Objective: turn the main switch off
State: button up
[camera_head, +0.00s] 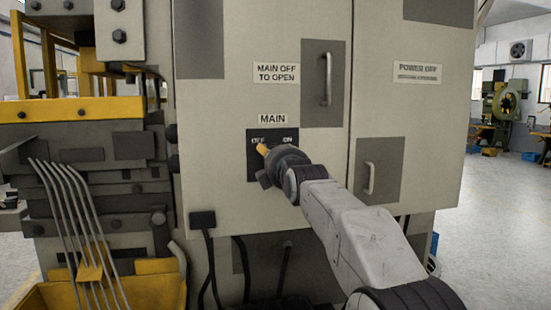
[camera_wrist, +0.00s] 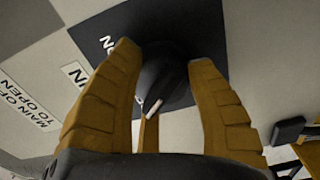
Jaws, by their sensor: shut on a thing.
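The main switch's dark plate (camera_head: 252,170) is on the grey cabinet door under a "MAIN" label (camera_head: 272,119), with "OFF" at left and "ON" at right. My gripper (camera_head: 266,152) is at the plate and hides the knob in the head view. In the wrist view the black knob (camera_wrist: 165,75) stands between the two yellow fingers of my gripper (camera_wrist: 162,55), which are shut on it. A white mark (camera_wrist: 152,107) on the knob faces the lower part of that picture. The "OFF" word is hidden in the wrist view.
The cabinet door has a handle (camera_head: 327,79) above right of the switch, and another handle (camera_head: 369,179) is at lower right. Grey levers (camera_head: 75,225) and yellow machine parts stand at left. Black cables hang below the cabinet. Open floor (camera_head: 500,200) shows at right.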

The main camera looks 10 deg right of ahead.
jog(key=shift+a+r+n, duration=0.1)
jog(key=shift+a+n, duration=0.1)
jog(key=shift+n, duration=0.3)
jog(key=o, duration=0.8)
jog(key=shift+o, duration=0.6)
jog(key=shift+a, duration=0.15)
jog(key=o, duration=0.3)
jog(key=shift+d, duration=0.2)
jog(key=s, duration=1.2)
